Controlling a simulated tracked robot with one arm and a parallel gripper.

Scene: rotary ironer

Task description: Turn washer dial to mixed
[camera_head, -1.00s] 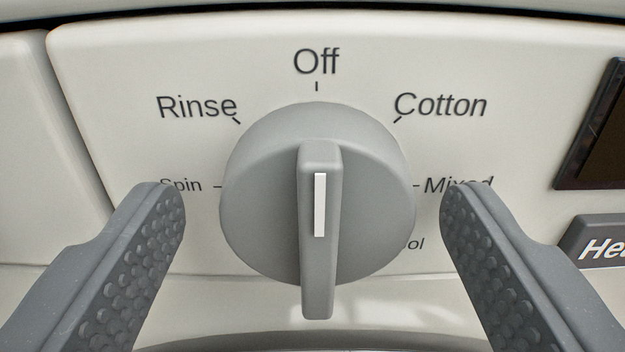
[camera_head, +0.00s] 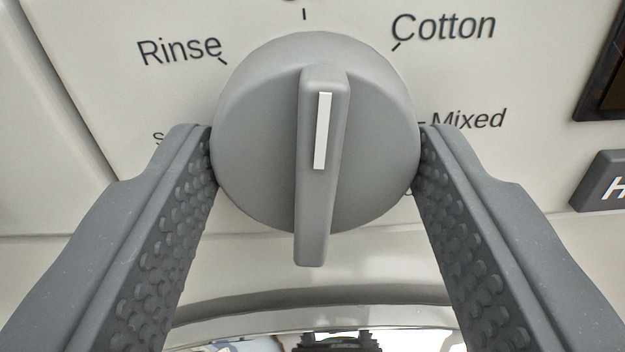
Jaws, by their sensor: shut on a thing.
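The grey round washer dial (camera_head: 255,130) sits on the pale control panel in the middle of the view. Its raised grip bar has a white pointer line that points up, tilted very slightly right, towards the Off mark at the top edge. The "Mixed" label (camera_head: 468,119) is to the right of the dial, below "Cotton" (camera_head: 443,27). My gripper (camera_head: 316,160) is shut on the dial, with one ribbed finger against its left side and one against its right side. The fingers hide most of "Spin" and the label below "Mixed".
The "Rinse" label (camera_head: 180,50) is at the upper left. A dark display (camera_head: 605,85) and a dark grey labelled button (camera_head: 602,182) are at the right edge. Below the panel is a shiny curved rim (camera_head: 330,318) with reflections.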

